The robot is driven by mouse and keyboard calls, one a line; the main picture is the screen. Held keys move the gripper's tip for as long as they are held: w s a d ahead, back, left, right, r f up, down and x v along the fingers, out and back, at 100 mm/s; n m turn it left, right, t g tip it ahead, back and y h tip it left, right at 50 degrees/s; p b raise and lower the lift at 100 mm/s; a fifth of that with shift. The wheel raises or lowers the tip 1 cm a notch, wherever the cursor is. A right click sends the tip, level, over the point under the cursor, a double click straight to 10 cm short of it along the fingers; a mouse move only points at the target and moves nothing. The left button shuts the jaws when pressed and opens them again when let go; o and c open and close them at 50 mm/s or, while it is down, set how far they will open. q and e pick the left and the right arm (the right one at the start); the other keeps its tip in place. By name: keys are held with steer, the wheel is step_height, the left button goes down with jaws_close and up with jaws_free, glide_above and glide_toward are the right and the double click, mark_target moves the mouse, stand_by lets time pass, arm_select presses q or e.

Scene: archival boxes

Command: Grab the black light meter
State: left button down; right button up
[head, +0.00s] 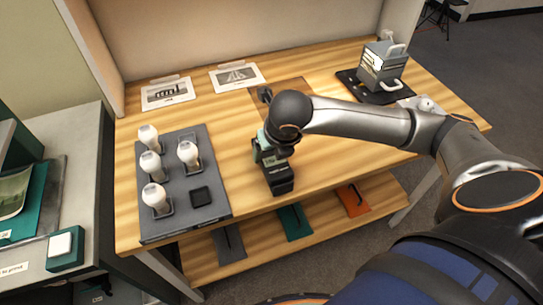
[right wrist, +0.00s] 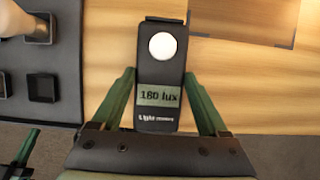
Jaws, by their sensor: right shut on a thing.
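The black light meter (right wrist: 160,103) has a white round sensor and a display reading "180 lux". In the right wrist view it lies between the green fingers of my right gripper (right wrist: 160,92), which is shut on it. In the head view the light meter (head: 281,182) shows below my right gripper (head: 268,158), close to the table's front edge. The wrist and gripper hide its upper part there, and I cannot tell if it touches the table.
A grey tray (head: 213,222) with several white bulb-like items stands at the left of the wooden table (head: 235,113). Two printed pictures (head: 168,92) lie at the back. A grey archival box (head: 381,66) stands on a black mat at the back right. A shelf (head: 262,231) runs below.

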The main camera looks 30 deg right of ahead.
steer(key=shift+c, duration=1.2)
steer(key=shift+r, duration=0.1)
